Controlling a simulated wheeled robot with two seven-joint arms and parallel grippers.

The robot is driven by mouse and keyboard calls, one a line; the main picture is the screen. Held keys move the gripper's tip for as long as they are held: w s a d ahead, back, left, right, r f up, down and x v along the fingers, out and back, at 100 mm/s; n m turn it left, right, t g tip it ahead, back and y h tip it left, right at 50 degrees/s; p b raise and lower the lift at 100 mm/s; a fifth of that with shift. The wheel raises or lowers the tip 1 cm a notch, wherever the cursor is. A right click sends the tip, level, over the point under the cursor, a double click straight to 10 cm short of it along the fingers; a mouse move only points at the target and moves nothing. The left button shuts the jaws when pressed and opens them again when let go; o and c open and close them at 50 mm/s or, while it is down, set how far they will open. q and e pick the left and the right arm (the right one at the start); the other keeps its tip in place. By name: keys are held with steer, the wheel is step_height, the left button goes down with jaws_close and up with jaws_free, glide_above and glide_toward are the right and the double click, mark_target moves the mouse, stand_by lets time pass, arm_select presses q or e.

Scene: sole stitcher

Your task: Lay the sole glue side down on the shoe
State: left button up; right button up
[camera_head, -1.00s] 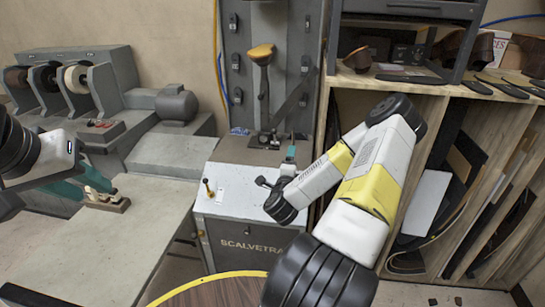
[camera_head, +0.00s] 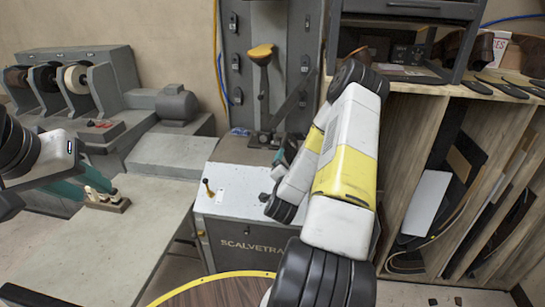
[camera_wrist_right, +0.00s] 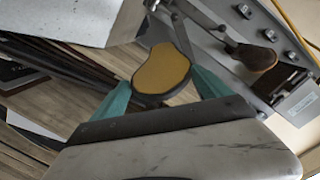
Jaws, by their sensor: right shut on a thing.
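My right gripper (camera_wrist_right: 160,92) is shut on the sole (camera_wrist_right: 161,69), whose tan face and dark edge show between its teal fingers in the right wrist view. In the head view this gripper (camera_head: 283,155) is mostly hidden behind my arm, and the sole cannot be made out. The shoe (camera_head: 262,52) appears to be the tan-topped shape on the upright post. It also shows in the right wrist view (camera_wrist_right: 256,56), apart from the sole.
The grey stitcher cabinet (camera_head: 238,232) stands below the post. A wooden shelf (camera_head: 412,112) with shoes and dark flat pieces is at the right. Grinding wheels (camera_head: 76,78) are at the back left. The grey bench (camera_head: 110,250) at the left is largely clear.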

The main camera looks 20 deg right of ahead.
steer(key=n, duration=0.5)
steer(key=shift+w+a+r, duration=0.1)
steer(key=shift+a, duration=0.1)
steer(key=n, duration=0.4)
steer(key=shift+d, duration=0.2)
